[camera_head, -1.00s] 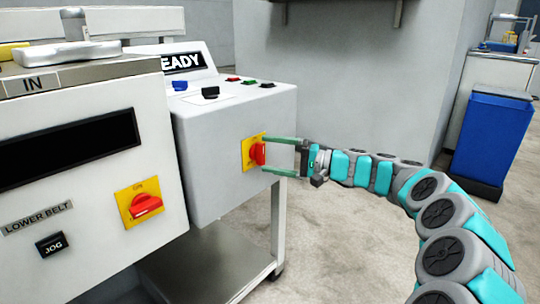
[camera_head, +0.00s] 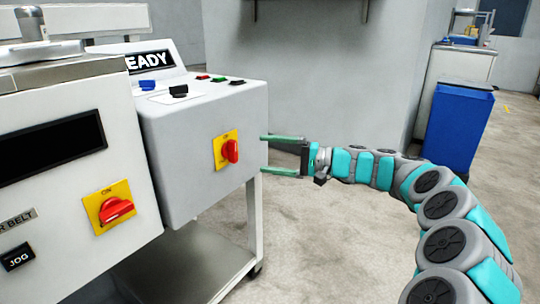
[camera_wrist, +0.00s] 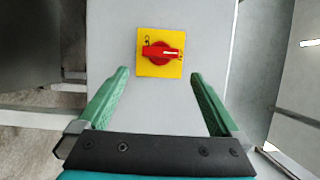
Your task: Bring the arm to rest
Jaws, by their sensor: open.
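My gripper (camera_head: 268,154) is open and empty, with two green fingers apart. My arm (camera_head: 440,215) reaches in from the right and curves toward the side of the control box (camera_head: 190,165). A red rotary switch (camera_head: 231,151) on a yellow plate is on that side face, to the left of the fingertips and apart from them. In the wrist view the red switch (camera_wrist: 160,54) lies ahead, beyond and between the fingers (camera_wrist: 155,88), with its handle horizontal.
The machine's front panel (camera_head: 60,190) has another red switch (camera_head: 115,210) marked ON and a JOG button (camera_head: 18,257). The box display ends in "EADY" (camera_head: 148,61). A cart shelf (camera_head: 190,275) stands below. A blue bin (camera_head: 460,125) is at the right. Floor beneath my gripper is clear.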

